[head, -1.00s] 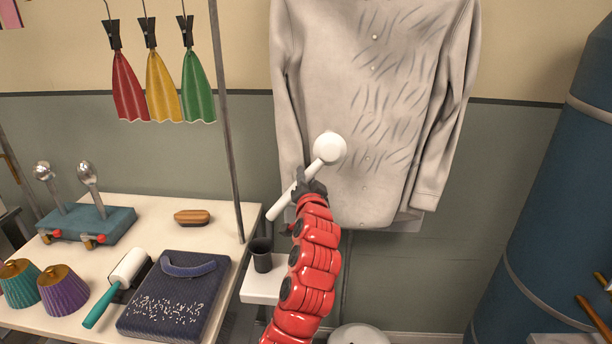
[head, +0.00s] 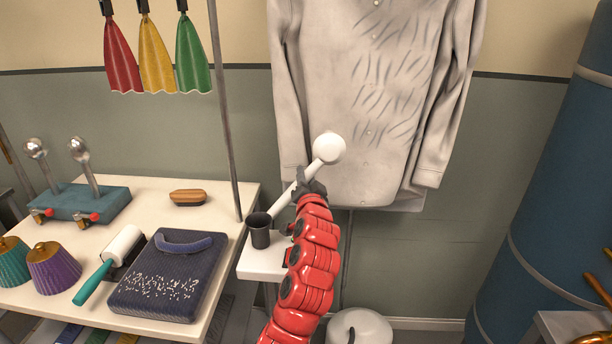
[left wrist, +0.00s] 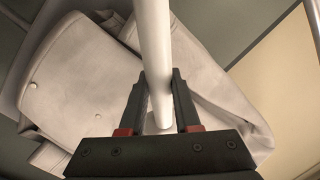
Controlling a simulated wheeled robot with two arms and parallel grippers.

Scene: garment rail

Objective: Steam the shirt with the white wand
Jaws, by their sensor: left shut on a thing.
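The white wand (head: 329,148) has a round head and a straight handle. My left gripper (head: 309,187) is shut around the handle, with the head tilted up and right. In the left wrist view the white handle (left wrist: 155,45) passes between the fingers of the gripper (left wrist: 159,82). The light grey shirt (head: 345,95) hangs behind, its top out of view in the head view. Dark wrinkle lines cover its right front. The wand head overlaps the lower left front; I cannot tell whether it touches. The shirt also shows in the left wrist view (left wrist: 75,85). My right gripper is not in view.
A small white shelf (head: 258,268) with a dark cup (head: 260,231) is close left of my arm. A table (head: 150,200) at left holds a lint roller (head: 122,247), a navy pad (head: 168,278) and a brush (head: 188,197). A blue cylinder (head: 550,200) stands right.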

